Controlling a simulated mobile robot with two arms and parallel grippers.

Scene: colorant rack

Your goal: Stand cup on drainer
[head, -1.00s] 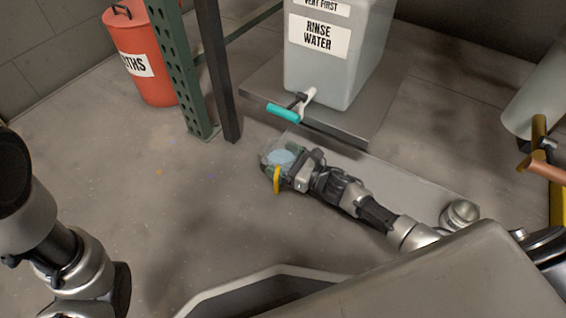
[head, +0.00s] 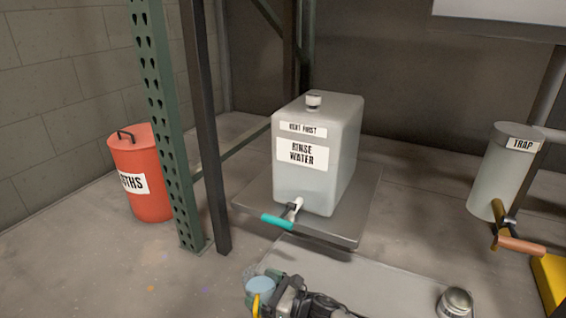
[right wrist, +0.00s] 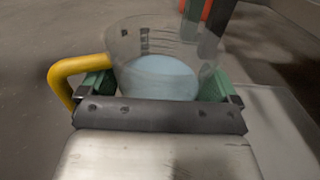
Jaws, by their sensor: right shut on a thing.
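A clear cup (right wrist: 165,55) with dark marks and a yellow handle (right wrist: 75,75) shows in the right wrist view, with pale blue liquid in it. My right gripper (right wrist: 160,88) is shut on it, with a green finger at each side. In the head view the cup (head: 260,287) and my right gripper (head: 272,295) are at the bottom, below the teal tap. The cup looks roughly upright; its base is hidden. I cannot make out a drainer for certain. My left gripper is not in view.
The rinse water tank (head: 318,160) stands on a grey platform (head: 360,215), its teal-handled tap (head: 278,221) jutting forward. A green post (head: 165,130) and red bin (head: 145,185) are left. A trap vessel (head: 500,180) and metal pot (head: 455,302) are right.

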